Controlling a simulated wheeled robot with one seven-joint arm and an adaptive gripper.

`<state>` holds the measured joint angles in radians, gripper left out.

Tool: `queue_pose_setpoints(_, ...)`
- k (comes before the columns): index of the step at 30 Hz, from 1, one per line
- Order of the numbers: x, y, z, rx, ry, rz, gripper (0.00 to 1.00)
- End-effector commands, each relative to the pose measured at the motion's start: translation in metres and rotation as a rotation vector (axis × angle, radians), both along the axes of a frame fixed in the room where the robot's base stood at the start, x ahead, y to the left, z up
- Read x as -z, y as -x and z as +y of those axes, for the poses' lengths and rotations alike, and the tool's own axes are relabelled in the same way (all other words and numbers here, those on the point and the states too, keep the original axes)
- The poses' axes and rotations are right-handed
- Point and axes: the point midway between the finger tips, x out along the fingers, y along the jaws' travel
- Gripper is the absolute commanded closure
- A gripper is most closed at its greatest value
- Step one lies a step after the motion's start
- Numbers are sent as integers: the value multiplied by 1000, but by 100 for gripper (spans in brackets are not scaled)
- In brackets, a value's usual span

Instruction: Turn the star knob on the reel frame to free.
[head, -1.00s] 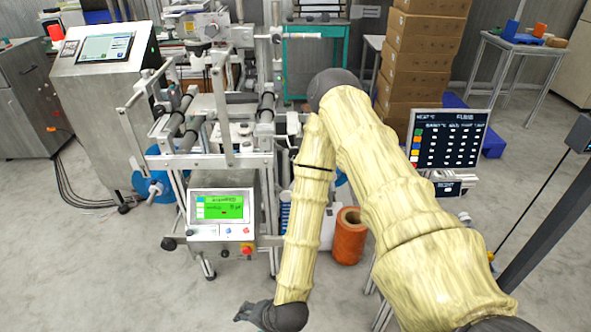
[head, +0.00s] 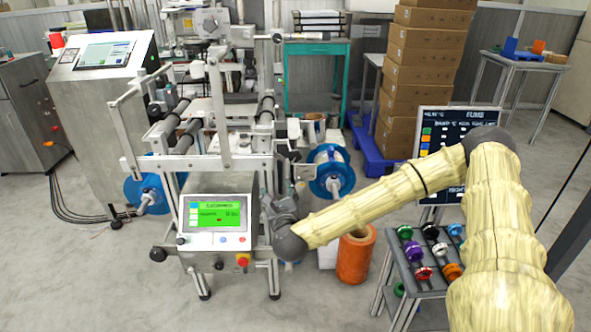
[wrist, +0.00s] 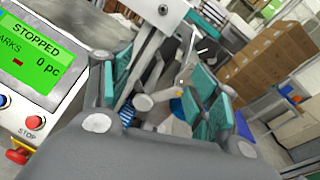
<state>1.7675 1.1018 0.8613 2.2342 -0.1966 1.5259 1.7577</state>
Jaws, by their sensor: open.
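The reel frame (head: 222,162) is a metal rack of bars and rollers left of centre in the head view. A blue reel (head: 319,187) sits at its right side and another blue reel (head: 146,190) at its left. My gripper (head: 272,203) is at the frame's right side, beside the green screen panel. In the wrist view my gripper (wrist: 163,85) is open, with teal pads on both fingers. A pale rounded part (wrist: 145,102) shows between the fingers; I cannot tell whether it is the star knob. The star knob is not clearly made out in either view.
The green screen (head: 215,212) reads STOPPED in the wrist view, with a red stop button (wrist: 35,122) below it. An orange spool (head: 355,258) stands on the floor. A small rack (head: 420,283) holds several coloured pieces. Stacked boxes (head: 420,75) stand behind.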

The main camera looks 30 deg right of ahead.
Motion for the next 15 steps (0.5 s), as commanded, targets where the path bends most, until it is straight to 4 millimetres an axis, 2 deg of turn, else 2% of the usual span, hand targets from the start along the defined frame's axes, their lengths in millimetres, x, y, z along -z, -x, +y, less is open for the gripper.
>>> queue_pose_setpoints(1,-4,0,-18,46,-40,-44,39)
queue_pose_setpoints(3,-14,0,-37,92,-86,-98,39)
queue_pose_setpoints(6,-24,2,-55,138,-128,-151,39)
queue_pose_setpoints(11,-31,-1,-68,162,-152,-182,39)
queue_pose_setpoints(15,-31,-13,-75,162,-152,-182,39)
